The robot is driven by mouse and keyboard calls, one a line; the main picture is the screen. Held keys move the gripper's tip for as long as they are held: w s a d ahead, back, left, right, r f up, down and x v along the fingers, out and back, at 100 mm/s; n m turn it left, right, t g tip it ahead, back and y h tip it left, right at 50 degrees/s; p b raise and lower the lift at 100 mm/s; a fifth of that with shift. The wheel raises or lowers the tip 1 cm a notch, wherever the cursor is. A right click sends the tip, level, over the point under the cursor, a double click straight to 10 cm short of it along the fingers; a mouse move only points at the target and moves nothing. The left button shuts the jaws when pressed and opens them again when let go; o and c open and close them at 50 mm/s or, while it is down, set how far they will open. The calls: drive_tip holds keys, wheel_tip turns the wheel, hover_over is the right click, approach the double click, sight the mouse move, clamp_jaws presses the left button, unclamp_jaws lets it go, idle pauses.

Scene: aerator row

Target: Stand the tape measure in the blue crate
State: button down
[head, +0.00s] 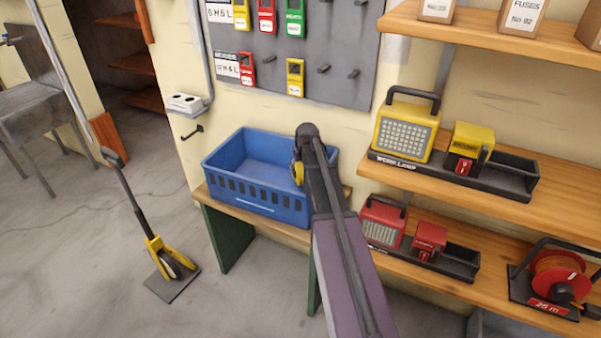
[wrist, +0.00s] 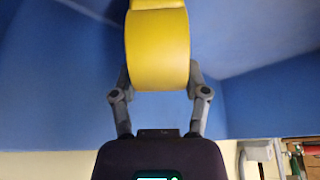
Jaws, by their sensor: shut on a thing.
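The blue crate (head: 262,207) stands on a small wooden bench against the wall in the head view. Its blue inner wall (wrist: 60,80) fills most of the wrist view. The yellow tape measure (wrist: 158,50) is between the two fingers of my gripper (wrist: 158,88), which is shut on it. In the head view the tape measure (head: 298,173) shows as a small yellow edge beside my arm, over the right part of the crate. My arm hides the crate's right end. I cannot tell whether the tape measure touches the crate floor.
To the right, a wooden shelf (head: 470,205) holds a yellow work lamp (head: 406,131) and a yellow box (head: 472,149). A lower shelf carries red ones and a cable reel (head: 556,278). A pegboard (head: 345,60) hangs behind the crate. The crate's left half looks empty.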

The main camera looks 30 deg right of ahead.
drive_tip(key=shift+f+b, duration=1)
drive_tip(key=shift+f, duration=0.3)
drive_tip(key=shift+f, duration=0.15)
drive_tip(key=shift+c, duration=0.4)
unclamp_jaws()
drive_tip(key=shift+r, duration=0.25)
drive_tip(key=p+v, duration=1.1)
drive_tip(key=v, duration=0.1)
